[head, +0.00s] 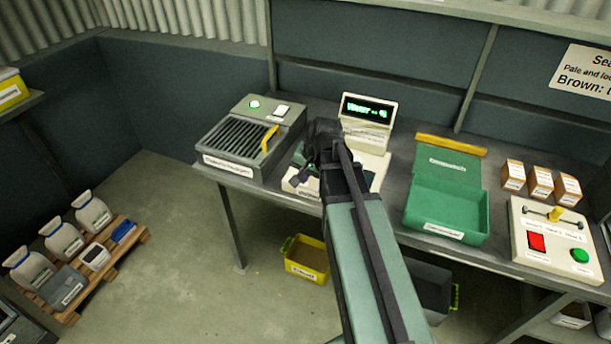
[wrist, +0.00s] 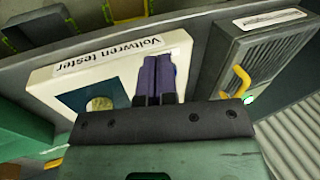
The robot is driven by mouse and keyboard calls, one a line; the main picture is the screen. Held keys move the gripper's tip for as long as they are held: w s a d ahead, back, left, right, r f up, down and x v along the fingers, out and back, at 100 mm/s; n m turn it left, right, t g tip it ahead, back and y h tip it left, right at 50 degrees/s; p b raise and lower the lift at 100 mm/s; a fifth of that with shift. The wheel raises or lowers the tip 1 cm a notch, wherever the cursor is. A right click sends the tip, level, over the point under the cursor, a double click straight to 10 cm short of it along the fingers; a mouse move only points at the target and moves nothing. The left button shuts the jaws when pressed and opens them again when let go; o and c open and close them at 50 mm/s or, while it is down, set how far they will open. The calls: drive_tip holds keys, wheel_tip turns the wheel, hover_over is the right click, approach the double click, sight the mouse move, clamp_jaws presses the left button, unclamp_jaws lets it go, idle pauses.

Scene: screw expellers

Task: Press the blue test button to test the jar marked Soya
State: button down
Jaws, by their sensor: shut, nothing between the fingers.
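The white tester (head: 372,165) stands on the bench, with a lit green display (head: 366,109) too small to read surely. In the wrist view its front label reads "Voltwren tester" (wrist: 108,56), upside down. A round yellowish-brown thing (wrist: 99,103) sits in the dark square on its top, perhaps a jar; I see no name on it. My gripper (head: 308,172) is over the tester's left part and hides some of it. In the wrist view the gripper's purple fingers (wrist: 157,64) are shut together, empty, over the tester's top.
A grey grilled machine (head: 250,138) with a yellow handle stands left of the tester. A green open box (head: 447,200) stands right. Beyond it are small cartons (head: 541,182) and a control box (head: 552,240) with red and green buttons. A yellow bin (head: 307,258) is below the bench.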

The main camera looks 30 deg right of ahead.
drive_tip(key=w+d+r+m+t, duration=0.1)
drive_tip(key=w+d+m+t, duration=0.1)
drive_tip(key=w+m, duration=0.3)
drive_tip(key=w+d+r+m+t+y, duration=0.1)
drive_tip(key=w+d+r+m+t, duration=0.1)
drive_tip(key=w+m, duration=0.3)
drive_tip(key=d+m+t, duration=0.1)
drive_tip(key=m, duration=0.3)
drive_tip(key=shift+w+d+r, duration=0.15)
drive_tip(key=shift+w+d, duration=0.1)
drive_tip(key=shift+d, duration=0.1)
drive_tip(key=shift+b, duration=0.3)
wheel_tip(320, 180, down, 9)
drive_tip(key=b, duration=0.8)
drive_tip(key=shift+b, duration=0.3)
drive_tip(key=shift+f+b, duration=0.35)
drive_tip(key=shift+b, duration=0.1)
